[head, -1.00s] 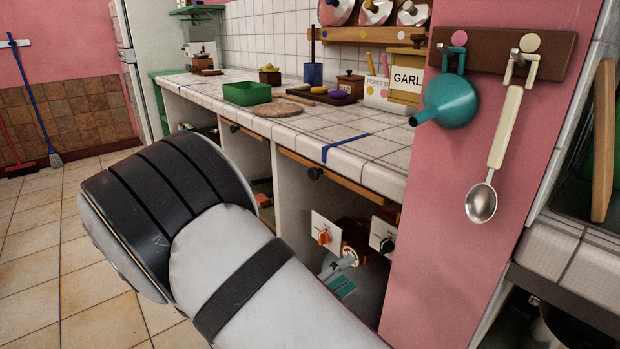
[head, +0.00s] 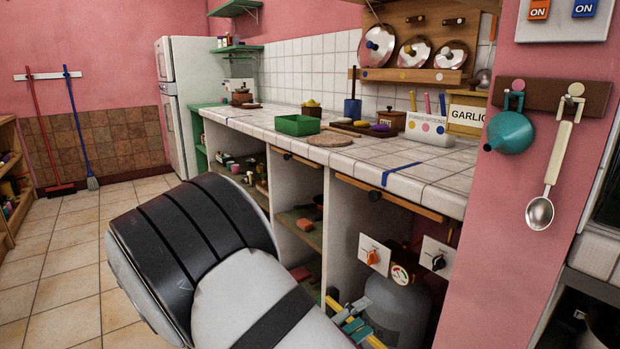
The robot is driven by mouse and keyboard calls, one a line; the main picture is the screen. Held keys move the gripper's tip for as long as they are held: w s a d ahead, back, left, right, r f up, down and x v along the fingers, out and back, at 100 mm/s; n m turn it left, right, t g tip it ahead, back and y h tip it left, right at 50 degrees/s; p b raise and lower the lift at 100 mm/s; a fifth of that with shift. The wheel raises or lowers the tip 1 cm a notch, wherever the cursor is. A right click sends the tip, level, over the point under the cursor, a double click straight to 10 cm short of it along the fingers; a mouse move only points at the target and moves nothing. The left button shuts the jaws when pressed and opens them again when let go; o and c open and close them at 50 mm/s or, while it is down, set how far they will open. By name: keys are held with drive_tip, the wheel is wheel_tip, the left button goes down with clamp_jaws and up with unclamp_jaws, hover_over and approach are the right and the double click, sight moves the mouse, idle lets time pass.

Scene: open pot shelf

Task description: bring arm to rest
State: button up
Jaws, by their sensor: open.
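My arm (head: 205,245), grey-white with black bands, fills the lower left and centre of the head view. Its rounded elbow stands in front of the counter. Only a small part of my gripper (head: 353,322) shows beyond the forearm, with teal and yellow parts low beside the grey gas bottle (head: 400,310). It is open, and I see nothing held in it. The rest of the gripper is hidden behind the forearm. I cannot tell whether it touches the bottle.
The tiled counter (head: 345,160) holds a green tray (head: 299,125) and jars, with open shelves below. Floor (head: 70,260) at left is clear.

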drive_tip(key=s+d+r+m+g+y, duration=0.4)
drive_tip(key=s+d+r+m+g, duration=0.3)
drive_tip(key=s+d+r+g, duration=0.65)
drive_tip(key=s+a+r+t+y, duration=0.15)
drive_tip(key=s+y, duration=0.35)
drive_tip(key=s, duration=0.5)
drive_tip(key=s+a+r+t+y, duration=0.1)
drive_tip(key=s+a+t+y, duration=0.1)
drive_tip(key=s+y, duration=0.6)
wheel_tip(320, 180, up, 33)
drive_tip(key=s+t+h+p, duration=0.2)
drive_tip(key=t+p, duration=0.1)
drive_tip(key=p, duration=2.8)
drive_tip(key=shift+s+t, duration=0.15)
drive_tip(key=shift+t, duration=0.25)
